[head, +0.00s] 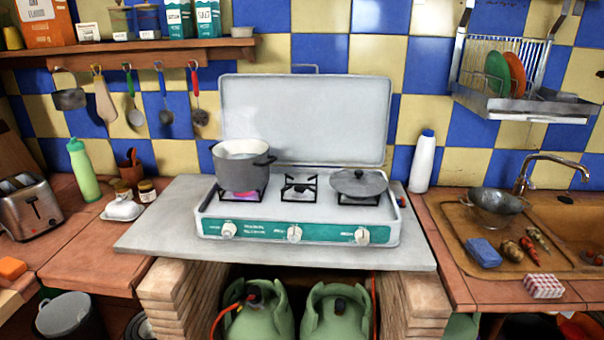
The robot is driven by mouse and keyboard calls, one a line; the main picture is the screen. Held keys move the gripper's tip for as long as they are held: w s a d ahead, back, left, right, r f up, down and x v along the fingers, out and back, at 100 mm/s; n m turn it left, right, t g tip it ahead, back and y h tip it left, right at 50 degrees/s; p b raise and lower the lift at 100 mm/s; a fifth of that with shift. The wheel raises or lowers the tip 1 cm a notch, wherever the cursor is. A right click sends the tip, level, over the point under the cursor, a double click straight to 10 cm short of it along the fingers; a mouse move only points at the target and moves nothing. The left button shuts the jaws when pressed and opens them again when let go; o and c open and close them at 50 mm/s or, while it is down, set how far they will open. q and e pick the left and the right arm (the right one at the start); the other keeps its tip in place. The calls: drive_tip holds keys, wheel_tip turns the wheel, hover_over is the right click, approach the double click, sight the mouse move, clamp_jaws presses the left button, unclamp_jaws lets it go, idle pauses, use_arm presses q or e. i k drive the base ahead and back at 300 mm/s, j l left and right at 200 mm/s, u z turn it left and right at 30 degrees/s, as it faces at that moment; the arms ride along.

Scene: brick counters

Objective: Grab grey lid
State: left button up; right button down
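A grey lid (358,183) with a small knob on top lies on the right burner of the white camping stove (297,212). It seems to rest flat on the burner grate, with no pot visible under it. A grey pot (241,165) stands on the left burner, uncovered, with a pale content and a pinkish glow under it. The middle burner (299,187) is empty. Neither of my grippers shows in the head view.
The stove's raised cover (305,120) stands behind the burners. A white bottle (423,161) stands right of the stove. The grey slab (163,225) beside the stove is clear.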

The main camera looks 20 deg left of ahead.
sight(359, 182)
drive_tip(key=i+l+u, duration=0.1)
drive_tip(key=l, duration=0.25)
drive_tip(key=i+l, duration=0.25)
drive_tip(key=l, duration=0.15)
drive_tip(key=i+l+u, duration=0.15)
drive_tip(key=l, duration=0.25)
